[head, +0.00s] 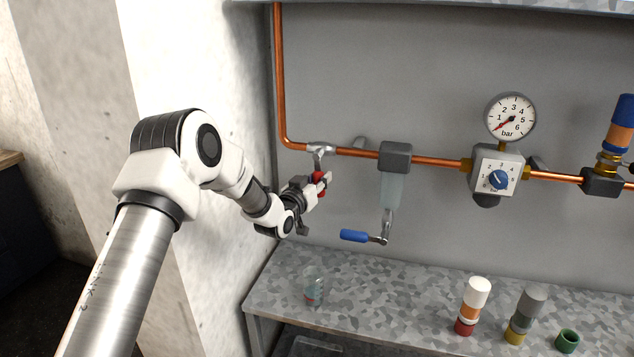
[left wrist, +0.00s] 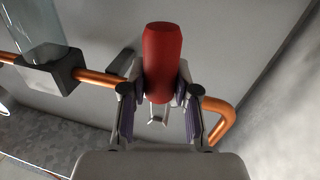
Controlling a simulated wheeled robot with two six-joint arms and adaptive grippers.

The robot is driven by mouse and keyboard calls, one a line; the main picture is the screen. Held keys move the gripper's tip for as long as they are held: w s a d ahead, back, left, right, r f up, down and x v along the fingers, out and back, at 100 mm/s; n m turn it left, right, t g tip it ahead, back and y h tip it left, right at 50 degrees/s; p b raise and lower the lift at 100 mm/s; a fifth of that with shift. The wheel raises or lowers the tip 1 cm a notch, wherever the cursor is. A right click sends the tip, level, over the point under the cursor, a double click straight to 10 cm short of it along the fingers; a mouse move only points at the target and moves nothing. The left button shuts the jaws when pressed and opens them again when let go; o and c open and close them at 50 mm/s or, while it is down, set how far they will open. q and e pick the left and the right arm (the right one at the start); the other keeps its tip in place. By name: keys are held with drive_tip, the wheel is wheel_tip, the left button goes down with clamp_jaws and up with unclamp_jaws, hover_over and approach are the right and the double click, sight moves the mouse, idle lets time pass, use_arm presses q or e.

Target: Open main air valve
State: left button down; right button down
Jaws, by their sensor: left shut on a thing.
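The main air valve is at the left end of the copper pipe, with a grey metal body (head: 320,149) and a red handle (head: 319,182) below it. In the left wrist view the red handle (left wrist: 162,62) stands between the fingers, which press on it from both sides. My left gripper (head: 318,188) is shut on this handle. The gripper hides part of the handle in the head view. The handle hangs down from the valve body, across the pipe's run. My right gripper is not in view.
Right of the valve are a grey filter block (head: 395,156), a blue-handled crank (head: 354,236), a pressure gauge (head: 511,117) and a regulator with a blue knob (head: 498,180). A small clear bottle (head: 314,287) and several coloured cylinders stand on the speckled bench (head: 385,300). A wall is close on the left.

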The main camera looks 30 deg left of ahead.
use_arm(q)
drive_tip(key=w+d+r+n+t+y+b, duration=0.1)
drive_tip(key=d+r+n+y+b, duration=0.2)
drive_tip(key=n+b, duration=1)
drive_tip(key=shift+d+r+n+t+y, duration=0.35)
drive_tip(key=shift+d+r+n, duration=1.1)
drive_tip(key=shift+n, duration=1.45)
drive_tip(key=shift+w+a+r, duration=0.1)
drive_tip(key=shift+a+r, duration=0.05)
drive_tip(key=shift+a, duration=0.05)
drive_tip(key=c, duration=0.8)
unclamp_jaws()
drive_tip(key=shift+c, duration=0.2)
drive_tip(key=v, duration=1.2)
